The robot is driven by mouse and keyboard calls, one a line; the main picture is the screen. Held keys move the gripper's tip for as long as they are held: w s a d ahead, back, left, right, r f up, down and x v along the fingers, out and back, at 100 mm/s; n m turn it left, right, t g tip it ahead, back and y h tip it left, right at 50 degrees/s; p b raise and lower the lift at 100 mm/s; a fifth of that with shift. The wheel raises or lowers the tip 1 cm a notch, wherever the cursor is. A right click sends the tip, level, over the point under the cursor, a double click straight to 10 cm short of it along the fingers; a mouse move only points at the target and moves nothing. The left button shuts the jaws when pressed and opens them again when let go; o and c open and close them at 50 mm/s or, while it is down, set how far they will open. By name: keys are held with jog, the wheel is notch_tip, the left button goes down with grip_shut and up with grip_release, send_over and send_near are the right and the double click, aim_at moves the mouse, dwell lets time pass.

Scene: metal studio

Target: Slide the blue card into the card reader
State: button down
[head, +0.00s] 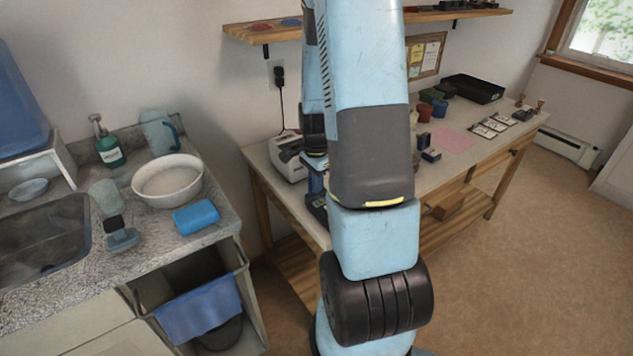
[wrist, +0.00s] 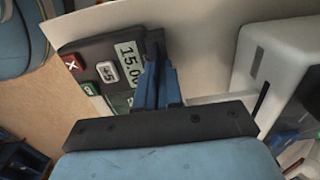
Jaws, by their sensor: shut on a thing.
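The card reader (wrist: 97,64) is a dark device in the wrist view, with a screen reading 15.00 and small red, white and green buttons. My gripper (wrist: 157,70) is in front of it, over the screen's right end, and hides part of the reader. Its dark blue fingers are close together, shut on the blue card, which is seen too nearly edge-on to tell from the fingers. Whether the card touches the reader or its slot I cannot tell. In the head view my arm hides most of this spot; a dark piece of the reader (head: 317,208) shows at the bench's left end.
A white boxy machine (head: 289,157) stands on the wooden bench (head: 262,165) behind the reader; a white casing (wrist: 275,50) is close right of my gripper. Stamps, cards and a black tray (head: 473,89) lie farther right. A sink counter (head: 185,250) is at left.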

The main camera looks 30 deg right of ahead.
jog(key=shift+f, duration=0.3)
dwell(0.5)
jog(key=c, duration=1.2)
grip_release()
notch_tip(320, 180, up, 14)
jog(key=shift+f, duration=0.15)
